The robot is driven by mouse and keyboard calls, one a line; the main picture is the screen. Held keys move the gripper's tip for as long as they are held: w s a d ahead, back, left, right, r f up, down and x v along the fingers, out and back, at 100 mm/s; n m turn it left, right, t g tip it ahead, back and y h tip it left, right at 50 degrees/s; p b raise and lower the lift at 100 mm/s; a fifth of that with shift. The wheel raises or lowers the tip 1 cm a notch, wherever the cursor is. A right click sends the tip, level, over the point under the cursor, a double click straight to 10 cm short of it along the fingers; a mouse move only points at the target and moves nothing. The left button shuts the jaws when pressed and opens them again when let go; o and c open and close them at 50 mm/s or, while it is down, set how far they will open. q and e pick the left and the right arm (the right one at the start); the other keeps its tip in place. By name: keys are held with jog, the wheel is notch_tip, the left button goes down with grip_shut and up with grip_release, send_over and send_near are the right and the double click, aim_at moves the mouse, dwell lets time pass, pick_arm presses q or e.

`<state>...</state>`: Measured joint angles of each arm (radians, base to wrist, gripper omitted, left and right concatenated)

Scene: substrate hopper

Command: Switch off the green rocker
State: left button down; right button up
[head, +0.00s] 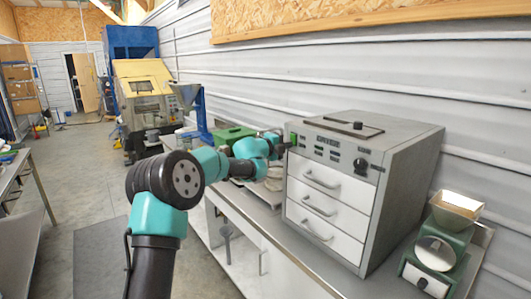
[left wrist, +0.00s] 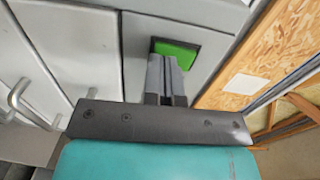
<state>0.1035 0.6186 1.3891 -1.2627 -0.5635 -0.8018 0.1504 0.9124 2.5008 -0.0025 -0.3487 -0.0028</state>
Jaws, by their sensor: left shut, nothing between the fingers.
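The green rocker (head: 293,138) sits at the upper left corner of the front of a grey drawer cabinet (head: 400,190). In the left wrist view the rocker (left wrist: 182,50) is a bright green rectangle in a dark recess. My left gripper (head: 284,147) is at the cabinet's left front edge, right by the rocker. In the left wrist view its fingers (left wrist: 165,62) are together and empty, with their tips overlapping the rocker's lower edge. I cannot tell whether they touch it or which way the rocker is tilted. My right gripper is not in view.
The cabinet has a black knob (head: 361,165) and three handled drawers (head: 325,185). A green grinder-like device (head: 440,245) stands to its right on the bench. A green box (head: 232,134) is behind my left forearm. The corrugated wall runs close behind the bench.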

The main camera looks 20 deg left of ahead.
pick_arm(q)
jog(key=f+v, duration=0.2)
jog(key=v, duration=1.1)
jog(key=s+d+f+n+g+y, duration=0.1)
jog(key=s+d+f+n+g, duration=0.3)
jog(key=f, duration=0.8)
jog(key=s+d+f+n+y, duration=0.15)
jog(key=f+n, duration=0.45)
jog(key=f, duration=0.6)
jog(key=s+d+f+n+g+y, duration=0.15)
jog(key=s+f+n, duration=0.3)
jog(key=f, duration=0.75)
jog(key=s+d+f+n+g, duration=0.2)
jog(key=s+f, duration=0.4)
jog(key=s, duration=0.3)
jog(key=s+d+f+n+g, duration=0.3)
jog(key=s+f+n+g, duration=0.1)
jog(key=s, duration=0.6)
jog(key=s+d+f+n+g, duration=0.2)
jog(key=s+f+n, duration=0.3)
jog(key=s+f, duration=0.3)
jog(key=shift+s+d+g, duration=0.3)
jog(key=shift+s+g, duration=0.25)
jog(key=shift+s, duration=0.55)
